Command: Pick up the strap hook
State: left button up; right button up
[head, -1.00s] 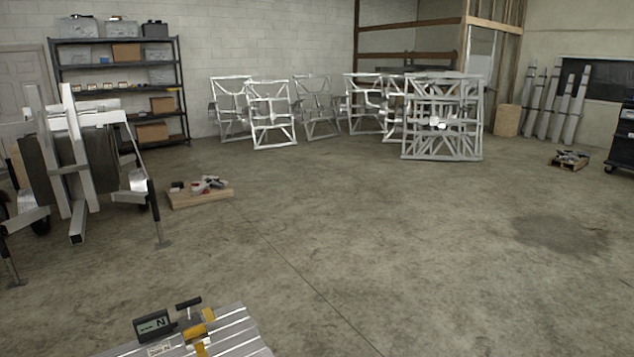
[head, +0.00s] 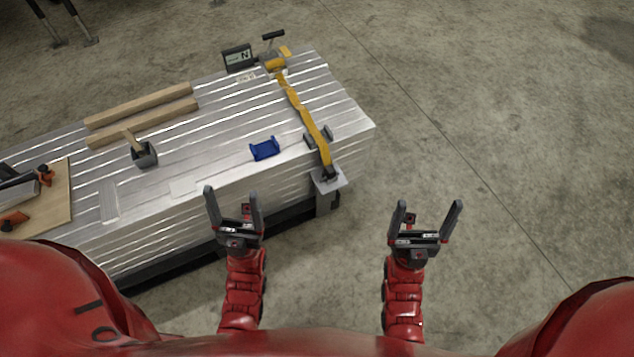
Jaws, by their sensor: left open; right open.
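A yellow strap (head: 305,118) runs over the ribbed aluminium bed from a ratchet (head: 273,60) at the far edge to the near edge. At its near end a small dark piece, which looks like the strap hook (head: 328,173), sits by a grey plate (head: 331,184) at the bed's corner; its exact shape is too small to tell. My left gripper (head: 232,191) is open and empty, left of the hook, at the bed's near edge in the picture. My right gripper (head: 430,205) is open and empty over the floor, to the right of the hook.
On the aluminium bed (head: 215,130) lie a blue bracket (head: 265,149), a mallet (head: 142,153), two wooden bars (head: 140,105), a display box (head: 238,58) and a board (head: 60,190) with orange-and-black clamps. A dark bracket (head: 318,136) is by the strap. Floor (head: 470,130) to the right is clear.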

aim_at(329, 170)
jog(key=i+j, duration=0.2)
jog(key=i+j+z, duration=0.15)
jog(key=j, duration=0.3)
jog(key=i+j, duration=0.2)
jog(key=j, duration=0.15)
jog(key=i+j+z, duration=0.1)
jog(key=j, duration=0.25)
jog(key=i+l, duration=0.05)
jog(key=i, duration=0.05)
